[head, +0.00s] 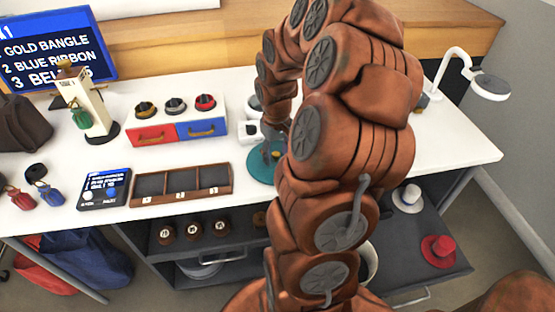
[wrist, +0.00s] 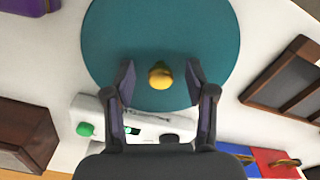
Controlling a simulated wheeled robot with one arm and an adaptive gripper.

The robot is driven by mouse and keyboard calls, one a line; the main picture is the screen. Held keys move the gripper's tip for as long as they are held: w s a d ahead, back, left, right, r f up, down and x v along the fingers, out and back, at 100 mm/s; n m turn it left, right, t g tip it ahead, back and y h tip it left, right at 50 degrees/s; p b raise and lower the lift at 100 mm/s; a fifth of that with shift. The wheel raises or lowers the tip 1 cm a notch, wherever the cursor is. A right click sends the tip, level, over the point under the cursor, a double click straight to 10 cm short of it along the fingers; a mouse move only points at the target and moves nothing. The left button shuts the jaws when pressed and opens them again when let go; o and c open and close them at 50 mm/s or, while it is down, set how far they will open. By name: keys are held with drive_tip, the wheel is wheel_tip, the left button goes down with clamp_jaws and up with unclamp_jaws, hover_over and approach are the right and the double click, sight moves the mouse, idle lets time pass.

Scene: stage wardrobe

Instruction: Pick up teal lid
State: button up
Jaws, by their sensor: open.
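The teal lid (wrist: 160,35) is a flat round disc with a small yellow knob (wrist: 160,76) near its middle. In the head view the lid (head: 259,168) lies on the white table, partly hidden behind my arm. In the wrist view my gripper (wrist: 160,85) is open above the lid, one finger on each side of the knob. The fingers look apart from the knob. I cannot tell how high the fingertips are above the lid.
A white device (wrist: 140,125) with a green button is close to the lid. A wooden compartment tray (head: 183,184) and red and blue drawers (head: 152,134) stand to the left. A desk lamp (head: 490,85) is at the right. Bare table lies right of my arm.

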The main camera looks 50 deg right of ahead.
drive_tip(key=shift+f, duration=0.3)
clamp_jaws()
idle(0.3)
